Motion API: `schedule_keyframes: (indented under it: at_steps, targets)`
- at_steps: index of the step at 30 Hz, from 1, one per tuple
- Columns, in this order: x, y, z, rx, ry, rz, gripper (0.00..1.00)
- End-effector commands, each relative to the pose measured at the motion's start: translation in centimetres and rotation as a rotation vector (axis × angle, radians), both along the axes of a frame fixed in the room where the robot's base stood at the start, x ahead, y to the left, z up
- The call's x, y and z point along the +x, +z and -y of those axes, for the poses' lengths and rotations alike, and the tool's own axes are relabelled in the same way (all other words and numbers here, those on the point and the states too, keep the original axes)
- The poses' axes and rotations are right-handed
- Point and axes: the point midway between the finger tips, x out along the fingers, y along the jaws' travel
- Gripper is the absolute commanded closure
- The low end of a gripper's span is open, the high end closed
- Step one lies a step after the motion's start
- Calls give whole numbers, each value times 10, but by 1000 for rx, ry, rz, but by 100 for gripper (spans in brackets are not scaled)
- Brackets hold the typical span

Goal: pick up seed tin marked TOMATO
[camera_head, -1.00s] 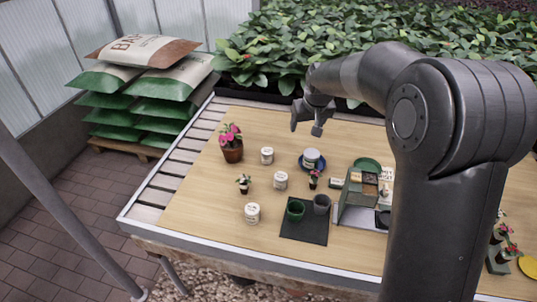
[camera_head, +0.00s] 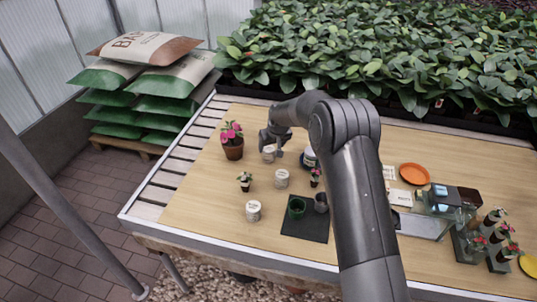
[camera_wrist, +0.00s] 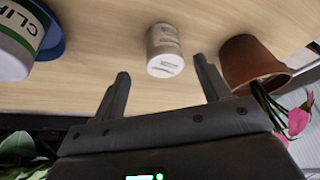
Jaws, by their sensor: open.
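Three small white tins with dark print stand on the wooden table: a back tin (camera_head: 268,156), a middle tin (camera_head: 281,179) and a front tin (camera_head: 253,211). Their labels are too small to read, so I cannot tell which is marked TOMATO. My gripper (camera_head: 271,146) is above the back tin and partly covers it. In the wrist view my gripper (camera_wrist: 162,72) is open and empty. A white tin (camera_wrist: 166,52), apparently the back one, stands upright ahead, between the fingers' directions and apart from them. Its print is unreadable.
A potted pink flower (camera_head: 232,141) stands left of the back tin; its brown pot (camera_wrist: 248,64) is near one finger. A larger tin lettered "CLI..." (camera_wrist: 22,38) is on a blue dish (camera_wrist: 54,38). A dark mat (camera_head: 303,229) with pots is nearer.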

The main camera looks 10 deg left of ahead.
Motion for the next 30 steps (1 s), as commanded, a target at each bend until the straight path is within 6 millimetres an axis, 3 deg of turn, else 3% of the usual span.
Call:
schedule_keyframes:
  at_steps: [18,26,30]
  targets:
    - [15,-56,-17,-1,0,1,30]
    - [16,-58,-18,-1,0,1,30]
    - [16,-58,-18,0,-1,0,40]
